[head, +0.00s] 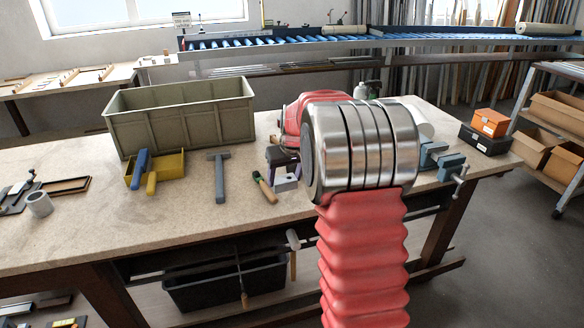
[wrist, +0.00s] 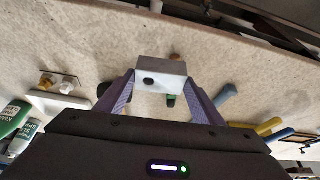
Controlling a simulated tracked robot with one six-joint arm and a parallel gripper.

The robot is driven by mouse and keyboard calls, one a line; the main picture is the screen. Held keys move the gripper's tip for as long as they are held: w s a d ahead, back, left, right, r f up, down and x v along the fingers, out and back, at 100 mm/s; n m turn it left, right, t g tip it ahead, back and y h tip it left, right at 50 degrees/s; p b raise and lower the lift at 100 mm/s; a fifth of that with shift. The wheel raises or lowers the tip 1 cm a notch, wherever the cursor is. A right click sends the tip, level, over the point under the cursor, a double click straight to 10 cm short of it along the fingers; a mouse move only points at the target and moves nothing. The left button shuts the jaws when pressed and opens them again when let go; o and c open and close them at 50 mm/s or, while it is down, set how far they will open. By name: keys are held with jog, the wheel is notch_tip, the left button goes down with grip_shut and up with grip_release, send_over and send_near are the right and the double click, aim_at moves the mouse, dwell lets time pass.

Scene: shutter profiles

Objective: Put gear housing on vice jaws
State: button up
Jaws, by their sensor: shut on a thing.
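The gear housing is a light grey block (wrist: 165,75) with a dark hole in its face. It sits between the two purple fingers of my gripper (wrist: 160,88) in the wrist view, and the fingers are shut on it. In the head view my gripper (head: 284,172) is left of my red arm, with the gear housing (head: 287,184) under it, close above the bench; I cannot tell whether it touches the top. The blue vice (head: 449,162) stands at the right end of the bench. My arm hides its left part and much of the jaws.
A yellow bin (head: 172,168) and a large olive crate (head: 180,115) stand further left. Orange (head: 491,122) and black (head: 485,139) boxes are right of the vice. The front-centre bench is clear.

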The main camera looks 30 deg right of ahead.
jog(key=s+a+f+n, duration=0.1)
jog(key=s+a+f, duration=0.2)
jog(key=a, duration=0.5)
jog(key=s+a+f+n, duration=0.1)
jog(key=s+a+f, duration=0.3)
jog(key=a, duration=0.5)
jog(key=shift+s+a+f+y, duration=0.2)
jog(key=shift+a+f+y, duration=0.1)
jog(key=shift+y, duration=0.1)
jog(key=shift+a, duration=0.15)
